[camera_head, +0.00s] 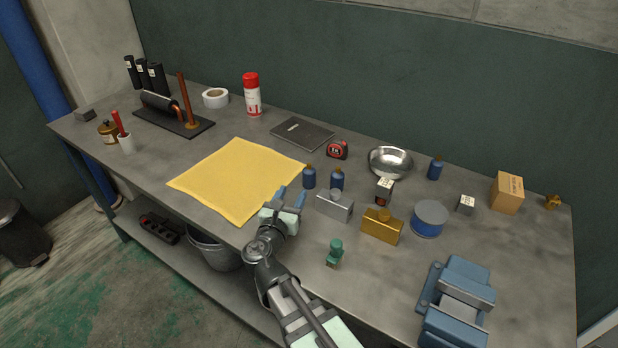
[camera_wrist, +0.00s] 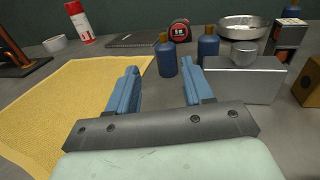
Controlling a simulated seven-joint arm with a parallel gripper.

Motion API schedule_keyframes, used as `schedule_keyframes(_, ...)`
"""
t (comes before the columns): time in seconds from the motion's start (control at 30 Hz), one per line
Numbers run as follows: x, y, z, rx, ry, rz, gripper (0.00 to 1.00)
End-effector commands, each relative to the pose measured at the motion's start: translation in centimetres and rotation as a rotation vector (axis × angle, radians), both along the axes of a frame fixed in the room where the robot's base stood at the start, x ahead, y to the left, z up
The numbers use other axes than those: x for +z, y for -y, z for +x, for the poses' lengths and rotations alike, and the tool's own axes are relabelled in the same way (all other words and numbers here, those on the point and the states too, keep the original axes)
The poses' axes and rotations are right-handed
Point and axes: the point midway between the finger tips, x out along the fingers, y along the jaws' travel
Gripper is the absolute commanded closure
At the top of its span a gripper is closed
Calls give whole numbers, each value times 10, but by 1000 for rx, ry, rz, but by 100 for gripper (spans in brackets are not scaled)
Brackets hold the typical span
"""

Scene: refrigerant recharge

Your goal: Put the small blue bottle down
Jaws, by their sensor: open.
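A small blue bottle (camera_head: 309,178) with a brown cap stands upright on the bench by the right corner of the yellow cloth (camera_head: 235,180). In the wrist view this bottle (camera_wrist: 166,60) stands just beyond the gap between my fingertips. My gripper (camera_head: 291,195) is open and empty, low over the bench near the cloth's edge; its blue fingers (camera_wrist: 158,72) are spread apart. A second blue bottle (camera_head: 337,180) stands upright just to the right, behind a silver flask-like can (camera_head: 335,207). A third blue bottle (camera_head: 435,169) stands farther right, beyond the metal bowl.
A gold can (camera_head: 382,226), a small black-and-white box (camera_head: 384,191), a blue round tin (camera_head: 430,218) and a metal bowl (camera_head: 390,162) crowd the right. A green fitting (camera_head: 335,252) and blue vise (camera_head: 457,304) are nearer the front. The cloth is bare.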

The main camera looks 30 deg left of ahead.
Motion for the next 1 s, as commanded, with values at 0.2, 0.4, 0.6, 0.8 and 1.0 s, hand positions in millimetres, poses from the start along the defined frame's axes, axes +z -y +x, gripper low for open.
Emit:
schedule_keyframes(0.2, 1, -2, 19, -27, -2, 34, 49)
schedule_keyframes(0.4, 1, -11, 53, -26, -2, 34, 49)
schedule_keyframes(0.6, 1, -16, 77, -25, -2, 33, 49)
schedule_keyframes(0.8, 1, -17, 84, -24, -2, 33, 49)
schedule_keyframes(1.0, 1, -21, 97, -24, -2, 33, 49)
